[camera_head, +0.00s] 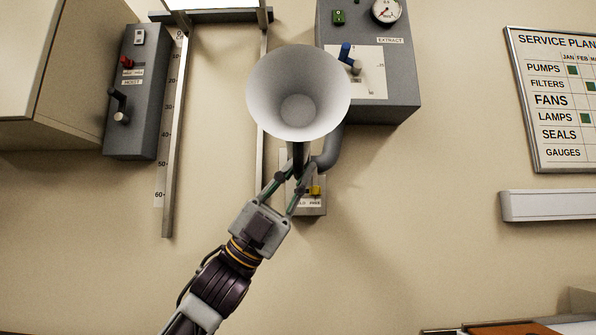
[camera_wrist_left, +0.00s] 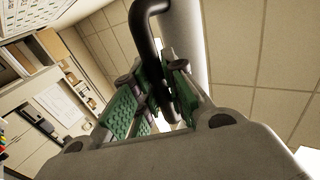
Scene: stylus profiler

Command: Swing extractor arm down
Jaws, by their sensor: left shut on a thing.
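The extractor arm shows as a pale flared hood (camera_head: 268,88) on a grey curved pipe (camera_head: 331,150) in the head view, its mouth facing me. My left gripper (camera_head: 290,180) reaches up from below and is shut just under the hood. In the left wrist view its green-padded fingers (camera_wrist_left: 163,95) are closed on a dark curved handle (camera_wrist_left: 146,38), beside the pale tube of the arm (camera_wrist_left: 188,35). The hood hides part of the pipe and the wall behind it. My right gripper is in neither view.
A grey extract box (camera_head: 400,85) with a gauge and blue-tipped lever is behind the hood at right. A small wall plate (camera_head: 313,207) with a yellow part sits behind my fingers. A grey hoist box (camera_head: 138,95) and a vertical rail (camera_head: 175,140) are at left. Wall below is clear.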

